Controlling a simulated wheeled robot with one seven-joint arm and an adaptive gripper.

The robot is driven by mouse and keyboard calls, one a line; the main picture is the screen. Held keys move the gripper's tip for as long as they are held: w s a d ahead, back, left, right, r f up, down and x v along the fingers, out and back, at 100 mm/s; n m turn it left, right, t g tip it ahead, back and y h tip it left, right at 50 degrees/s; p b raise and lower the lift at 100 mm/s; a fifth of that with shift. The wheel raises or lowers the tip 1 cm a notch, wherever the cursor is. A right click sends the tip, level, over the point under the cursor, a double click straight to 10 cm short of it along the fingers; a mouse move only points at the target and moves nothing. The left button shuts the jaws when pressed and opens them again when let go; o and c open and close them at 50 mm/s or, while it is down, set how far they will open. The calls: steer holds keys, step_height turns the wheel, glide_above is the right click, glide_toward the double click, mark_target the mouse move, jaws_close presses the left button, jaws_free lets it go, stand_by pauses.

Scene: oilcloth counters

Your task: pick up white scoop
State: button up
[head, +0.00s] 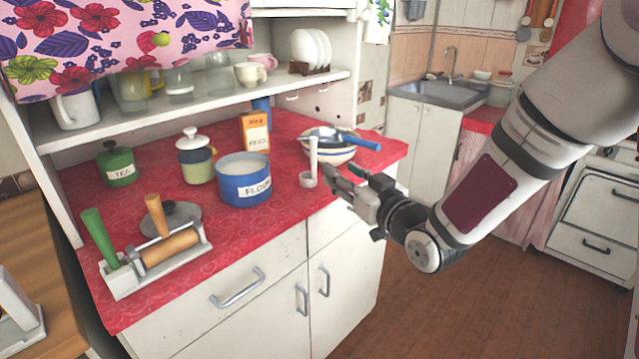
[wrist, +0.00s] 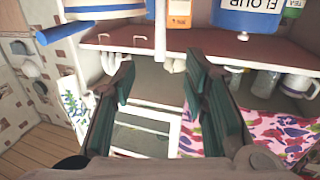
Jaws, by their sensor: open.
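The white scoop (head: 313,158) shows in the head view near the counter's front edge, its narrow handle upright and its small round cup at the bottom. My gripper (head: 338,176) is just to its right, with its fingers pointing toward it. In the wrist view my gripper (wrist: 162,75) is open, with a clear gap between the fingers. A narrow white upright, which looks like the scoop's handle (wrist: 160,25), shows beyond the fingertips, roughly in line with the gap. Its cup is not clear there. I cannot tell whether a finger touches the scoop.
The blue flour canister (head: 244,184) is left of the scoop, with an orange box (head: 255,132) behind. The shelf (head: 200,105) overhangs the counter's back.

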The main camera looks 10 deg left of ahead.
mark_target(316, 151)
steer(key=x, duration=0.7)
steer(key=shift+w+a, duration=0.15)
steer(key=shift+w, duration=0.15)
steer(key=shift+x, duration=2.85)
steer(key=shift+s+r, duration=0.1)
steer(key=shift+r, duration=0.05)
jaws_close()
